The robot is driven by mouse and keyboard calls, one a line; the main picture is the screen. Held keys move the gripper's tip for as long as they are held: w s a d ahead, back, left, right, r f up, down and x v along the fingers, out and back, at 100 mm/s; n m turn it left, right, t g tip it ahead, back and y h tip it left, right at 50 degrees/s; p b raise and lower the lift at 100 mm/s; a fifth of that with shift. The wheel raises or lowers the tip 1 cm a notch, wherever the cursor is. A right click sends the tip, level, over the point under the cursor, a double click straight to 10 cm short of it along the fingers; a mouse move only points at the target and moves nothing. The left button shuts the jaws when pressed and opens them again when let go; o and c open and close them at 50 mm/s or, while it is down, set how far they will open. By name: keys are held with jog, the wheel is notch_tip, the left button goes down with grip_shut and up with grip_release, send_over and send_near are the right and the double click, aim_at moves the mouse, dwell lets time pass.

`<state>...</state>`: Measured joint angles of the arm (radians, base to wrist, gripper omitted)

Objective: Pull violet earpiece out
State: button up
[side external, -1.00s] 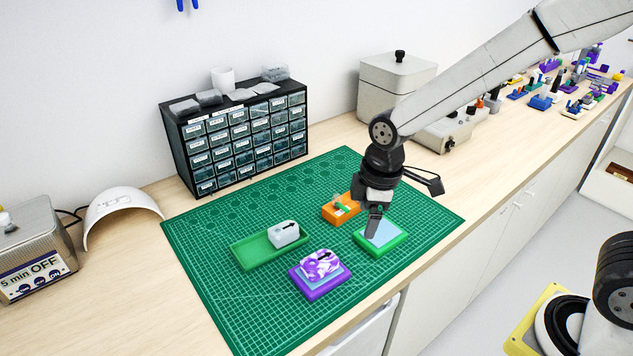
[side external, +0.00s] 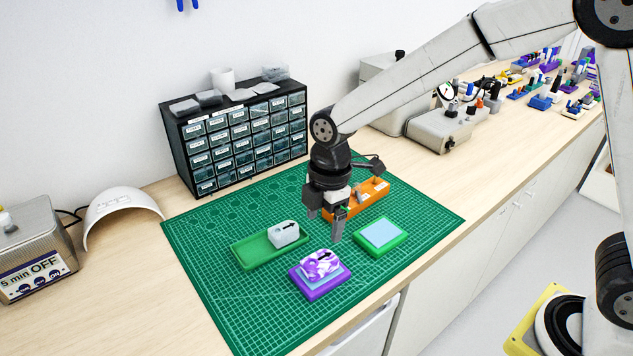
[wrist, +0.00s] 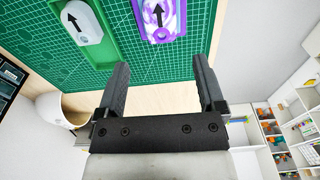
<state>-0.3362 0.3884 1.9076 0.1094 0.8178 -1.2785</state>
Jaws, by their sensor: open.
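The violet earpiece (side external: 320,264) is a purple-and-white marbled block with a black arrow on top. It sits on a pale blue pad in a violet tray (side external: 318,291) on the green mat. My gripper (side external: 333,231) is open and empty, above the mat just behind and to the right of the earpiece, apart from it. In the wrist view, the violet earpiece (wrist: 157,15) shows at the top, beyond and between my open fingers (wrist: 162,72), partly cut off by the frame edge.
A grey block with an arrow (side external: 285,233) sits in a green tray (side external: 247,256) to the left. A green tray with an empty blue pad (side external: 381,233) lies to the right. An orange holder (side external: 370,193) stands behind my gripper. The front of the mat is clear.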

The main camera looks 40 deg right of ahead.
aim_at(320, 259)
jog(key=shift+a+f, duration=0.2)
jog(key=shift+f, duration=2.15)
jog(key=shift+a+f, duration=0.2)
jog(key=shift+f, duration=2.1)
grip_shut()
jog(key=shift+r, duration=1.65)
jog(key=shift+r, duration=2.9)
